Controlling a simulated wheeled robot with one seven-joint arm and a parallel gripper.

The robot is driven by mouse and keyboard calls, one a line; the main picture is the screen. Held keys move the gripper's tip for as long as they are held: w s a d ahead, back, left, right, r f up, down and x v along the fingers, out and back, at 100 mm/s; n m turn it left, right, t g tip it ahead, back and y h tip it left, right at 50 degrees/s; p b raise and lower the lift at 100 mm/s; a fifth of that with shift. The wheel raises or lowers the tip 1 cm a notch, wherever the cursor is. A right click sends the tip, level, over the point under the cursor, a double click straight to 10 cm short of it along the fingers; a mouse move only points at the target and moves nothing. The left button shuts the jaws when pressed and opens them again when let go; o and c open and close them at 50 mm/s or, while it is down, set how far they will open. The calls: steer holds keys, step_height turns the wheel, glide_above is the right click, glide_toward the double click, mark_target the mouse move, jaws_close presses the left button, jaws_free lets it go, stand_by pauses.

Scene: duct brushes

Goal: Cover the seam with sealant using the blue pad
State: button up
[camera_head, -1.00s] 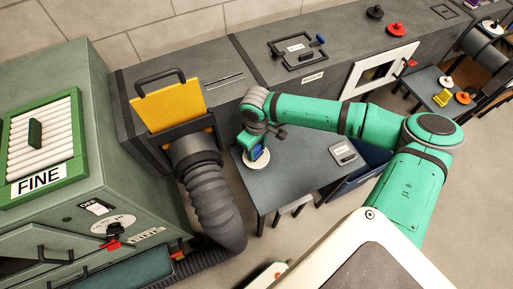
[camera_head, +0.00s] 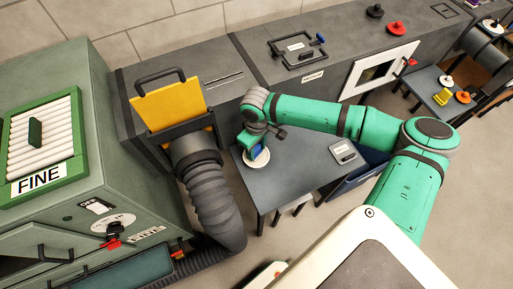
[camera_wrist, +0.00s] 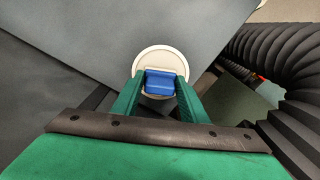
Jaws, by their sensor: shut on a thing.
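My gripper (camera_wrist: 159,100) is shut on the blue pad (camera_wrist: 160,82), which shows between its two green fingers in the wrist view. The pad also shows in the head view (camera_head: 257,153), just above a round white dish (camera_head: 262,163) on the small grey table. In the wrist view the white dish (camera_wrist: 161,55) lies behind the pad; I cannot tell whether the pad touches it. A ribbed grey duct hose (camera_head: 212,195) joins the dark duct box below a yellow plate (camera_head: 169,104). I cannot make out the seam or any sealant on it.
A grey box (camera_head: 343,152) lies on the right of the table (camera_head: 285,180). The green cabinet (camera_head: 60,220) marked FINE stands at left. The table's middle is clear. Red and black knobs stand on the far duct top.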

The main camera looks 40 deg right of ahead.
mark_target(256, 148)
stand_by(0.5)
steer(key=shift+r, duration=3.45)
